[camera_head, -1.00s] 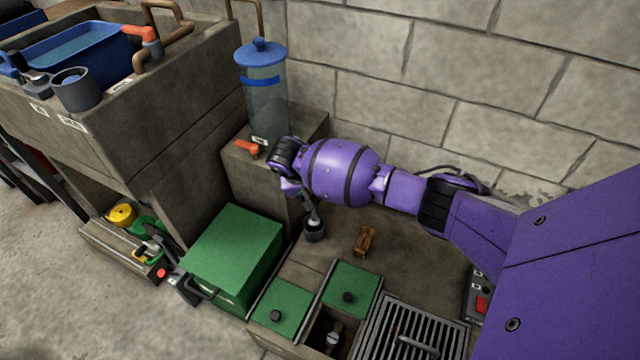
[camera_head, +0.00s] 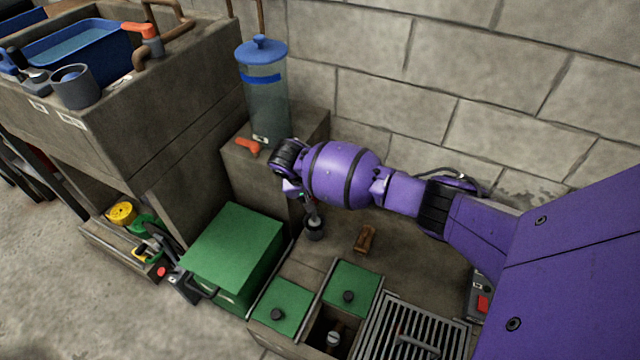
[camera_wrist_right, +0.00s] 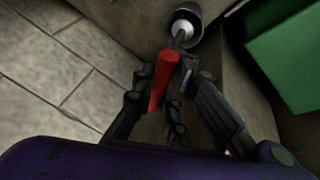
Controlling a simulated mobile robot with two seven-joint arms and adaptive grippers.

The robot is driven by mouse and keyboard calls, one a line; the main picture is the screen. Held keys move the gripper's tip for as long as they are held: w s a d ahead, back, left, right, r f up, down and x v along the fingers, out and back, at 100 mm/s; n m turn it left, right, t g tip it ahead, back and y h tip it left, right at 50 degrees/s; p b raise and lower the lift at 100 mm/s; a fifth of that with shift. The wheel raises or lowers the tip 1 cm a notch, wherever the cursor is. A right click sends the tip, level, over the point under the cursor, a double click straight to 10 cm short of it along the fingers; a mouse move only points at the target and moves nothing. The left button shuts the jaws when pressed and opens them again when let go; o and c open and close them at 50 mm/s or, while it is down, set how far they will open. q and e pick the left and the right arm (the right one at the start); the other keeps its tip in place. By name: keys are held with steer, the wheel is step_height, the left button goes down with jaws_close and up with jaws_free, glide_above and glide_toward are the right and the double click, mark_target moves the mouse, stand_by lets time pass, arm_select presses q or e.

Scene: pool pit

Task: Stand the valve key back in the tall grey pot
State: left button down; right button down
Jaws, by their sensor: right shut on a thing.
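My right gripper (camera_head: 300,192) reaches down from the right arm and shows in the right wrist view (camera_wrist_right: 160,92) shut on the red handle of the valve key (camera_wrist_right: 165,72). The key's thin grey shaft runs from the handle toward the mouth of the grey pot (camera_wrist_right: 184,14). In the head view the pot (camera_head: 315,233) stands on the floor just below the gripper. A pale round part shows at the pot's mouth. I cannot tell whether the key's end is inside the pot or just above it. My left gripper is not in view.
A green box (camera_head: 236,248) is left of the pot, and a small brown block (camera_head: 365,238) lies to its right. Green lids (camera_head: 352,287), an open pit and a metal grate (camera_head: 415,325) are in front. A clear cylinder (camera_head: 265,105) stands on the ledge behind.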

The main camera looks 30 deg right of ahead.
steer(key=shift+f+b, duration=0.35)
steer(key=shift+f, duration=0.65)
steer(key=shift+f+b, duration=0.3)
steer(key=shift+f, duration=0.8)
stand_by(0.4)
steer(key=c, duration=1.7)
jaws_free()
steer(key=shift+o, duration=0.2)
